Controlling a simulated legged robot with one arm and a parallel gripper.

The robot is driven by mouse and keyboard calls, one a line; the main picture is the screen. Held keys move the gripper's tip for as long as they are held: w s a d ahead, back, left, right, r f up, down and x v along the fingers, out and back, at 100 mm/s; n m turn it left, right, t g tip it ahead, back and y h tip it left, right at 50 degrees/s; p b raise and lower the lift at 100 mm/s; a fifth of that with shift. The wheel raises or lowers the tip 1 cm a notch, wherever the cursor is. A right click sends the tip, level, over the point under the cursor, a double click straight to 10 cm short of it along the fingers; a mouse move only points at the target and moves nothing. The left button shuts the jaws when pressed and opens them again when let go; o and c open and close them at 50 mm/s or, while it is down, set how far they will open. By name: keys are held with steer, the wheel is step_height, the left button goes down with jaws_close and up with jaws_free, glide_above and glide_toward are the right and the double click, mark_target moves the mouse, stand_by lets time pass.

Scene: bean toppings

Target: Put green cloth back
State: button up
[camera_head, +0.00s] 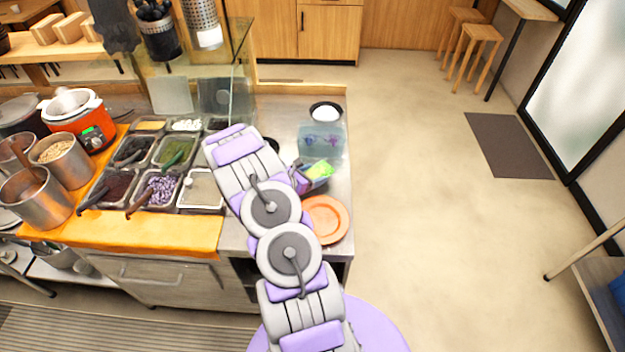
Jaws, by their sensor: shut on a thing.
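The green cloth (321,169) shows as a bright green patch on the right part of the metal counter. My gripper (303,178), purple and grey, is at its left side and is shut on it. A small blue-grey holder (320,184) shows just below and around the cloth. I cannot tell whether the cloth rests in the holder or hangs above it. My arm hides part of the counter to the left, and the fingertips are small and partly hidden.
An orange plate (327,219) lies just in front of the cloth, near the counter's right edge. A translucent blue box (322,142) and a dark-rimmed bowl (326,112) stand behind it. Several topping trays, metal pots and an orange cooker (80,122) fill the left.

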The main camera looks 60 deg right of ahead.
steer(key=shift+w+d, duration=0.15)
steer(key=shift+d, duration=0.15)
step_height(320, 180, down, 4)
steer(key=shift+w+d+r, duration=0.1)
steer(key=shift+r, duration=0.05)
steer(key=o, duration=1.1)
steer(key=v, duration=1.2)
